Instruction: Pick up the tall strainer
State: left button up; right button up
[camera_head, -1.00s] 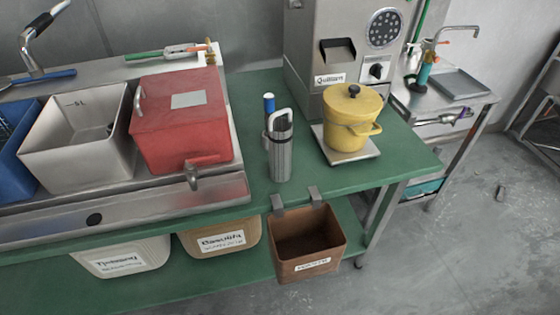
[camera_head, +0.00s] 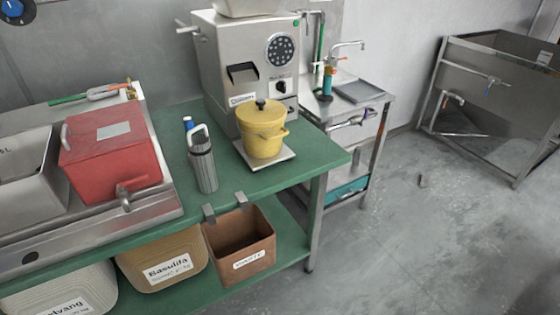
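A tall ribbed grey metal cylinder with a light loop handle at its top, which looks like the tall strainer (camera_head: 204,170), stands upright on the green table (camera_head: 270,184). It is between the red box and the yellow pot. A blue-topped item (camera_head: 188,123) shows just behind it, mostly hidden. Neither of my grippers is in view, and nothing touches the strainer.
A lidded yellow pot (camera_head: 262,135) stands on a square plate (camera_head: 284,159) before the grinder machine (camera_head: 225,60). A red box with a tap (camera_head: 110,165) is left. A brown bin (camera_head: 238,245) hangs at the front edge. Open floor (camera_head: 430,240) lies right.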

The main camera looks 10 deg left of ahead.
aim_at(203, 160)
jog(key=z, duration=1)
jog(key=i, duration=2.45)
jog(key=u, duration=3.85)
